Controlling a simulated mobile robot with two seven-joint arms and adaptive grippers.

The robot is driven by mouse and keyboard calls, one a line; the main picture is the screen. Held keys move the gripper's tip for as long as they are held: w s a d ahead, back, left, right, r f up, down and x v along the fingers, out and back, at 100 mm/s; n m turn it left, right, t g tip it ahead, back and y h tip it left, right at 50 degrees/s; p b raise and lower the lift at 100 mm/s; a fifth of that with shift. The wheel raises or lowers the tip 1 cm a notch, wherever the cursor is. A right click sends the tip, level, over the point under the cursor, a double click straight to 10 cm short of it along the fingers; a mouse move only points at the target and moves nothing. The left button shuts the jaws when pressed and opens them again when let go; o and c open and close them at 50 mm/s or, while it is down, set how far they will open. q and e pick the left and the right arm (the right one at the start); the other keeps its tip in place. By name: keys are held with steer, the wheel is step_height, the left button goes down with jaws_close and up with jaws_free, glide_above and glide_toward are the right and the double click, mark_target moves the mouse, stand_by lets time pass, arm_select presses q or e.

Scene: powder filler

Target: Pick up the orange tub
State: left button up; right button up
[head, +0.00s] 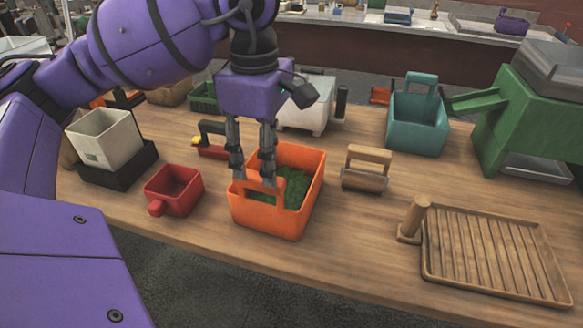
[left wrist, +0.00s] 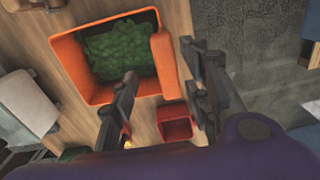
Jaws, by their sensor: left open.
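The orange tub (head: 277,217) stands on the wooden table, with green leafy-looking contents inside and a raised handle on its near side. It also shows in the left wrist view (left wrist: 80,71). My left gripper (head: 254,180) is open and points down at the tub's handle side. In the left wrist view the gripper (left wrist: 159,61) has its fingers on either side of the orange handle part. I cannot tell whether a finger touches it. The tub is upright on the table. My right gripper is not in view.
A red scoop-like cup (head: 176,190) stands left of the tub. A wooden-handled block (head: 366,168) is to its right, with a ribbed wooden tray (head: 490,250) farther right. A teal tub (head: 416,124) and green machine (head: 528,110) are behind. The table's front edge is close to the tub.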

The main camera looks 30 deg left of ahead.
mark_target(259, 176)
arm_select(q)
steer(key=shift+s+a+f, duration=0.2)
steer(key=shift+s+f, duration=0.45)
steer(key=shift+f, duration=0.2)
step_height(259, 176, down, 4)
steer(key=shift+w+a+r+p, duration=0.1)
steer(key=shift+w+r+p, duration=0.1)
steer(key=shift+p, duration=0.2)
steer(key=shift+s+f, duration=0.1)
steer(key=shift+f, duration=0.2)
steer(key=c, duration=0.9)
jaws_close()
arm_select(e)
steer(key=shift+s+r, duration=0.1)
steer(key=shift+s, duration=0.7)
